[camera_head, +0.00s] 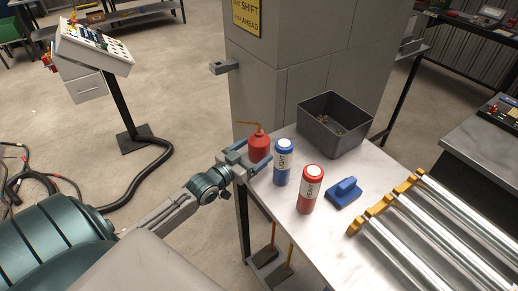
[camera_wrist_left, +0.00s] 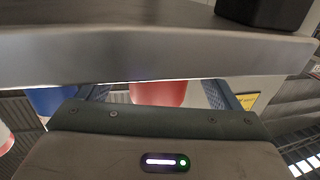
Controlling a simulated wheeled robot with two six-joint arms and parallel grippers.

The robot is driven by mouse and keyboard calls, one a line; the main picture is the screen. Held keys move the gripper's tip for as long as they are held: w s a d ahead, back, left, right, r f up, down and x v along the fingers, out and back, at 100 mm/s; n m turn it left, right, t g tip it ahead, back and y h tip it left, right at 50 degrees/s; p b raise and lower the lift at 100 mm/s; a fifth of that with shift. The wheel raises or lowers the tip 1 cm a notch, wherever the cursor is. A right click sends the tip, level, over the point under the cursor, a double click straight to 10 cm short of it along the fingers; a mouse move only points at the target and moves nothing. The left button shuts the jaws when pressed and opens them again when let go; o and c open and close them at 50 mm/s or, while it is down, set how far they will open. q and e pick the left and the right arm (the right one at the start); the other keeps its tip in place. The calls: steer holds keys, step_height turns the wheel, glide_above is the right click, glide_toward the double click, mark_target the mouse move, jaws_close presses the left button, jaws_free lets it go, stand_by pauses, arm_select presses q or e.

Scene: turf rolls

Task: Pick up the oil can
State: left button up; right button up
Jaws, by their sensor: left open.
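In the left wrist view the red body of the can (camera_wrist_left: 158,92) shows between the two blue fingers (camera_wrist_left: 158,95), partly hidden by my gripper's body. My right gripper is not in view.
A dark grey bin (camera_head: 335,123) stands behind, and metal rollers (camera_head: 450,215) lie at right.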

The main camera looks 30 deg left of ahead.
mark_target(263, 144)
arm_select(q)
steer(key=w, duration=0.1)
steer(key=w+b, duration=0.1)
steer(key=w, duration=0.1)
steer(key=shift+w+d+r, duration=0.15)
steer(key=shift+w+d, duration=0.25)
steer(key=shift+w, duration=0.3)
steer(key=shift+s+r, duration=0.1)
steer(key=shift+r, duration=0.05)
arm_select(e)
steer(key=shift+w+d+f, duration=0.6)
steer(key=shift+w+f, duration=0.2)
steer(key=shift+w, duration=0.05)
arm_select(q)
steer(key=shift+c, duration=1.4)
steer(key=c, duration=1)
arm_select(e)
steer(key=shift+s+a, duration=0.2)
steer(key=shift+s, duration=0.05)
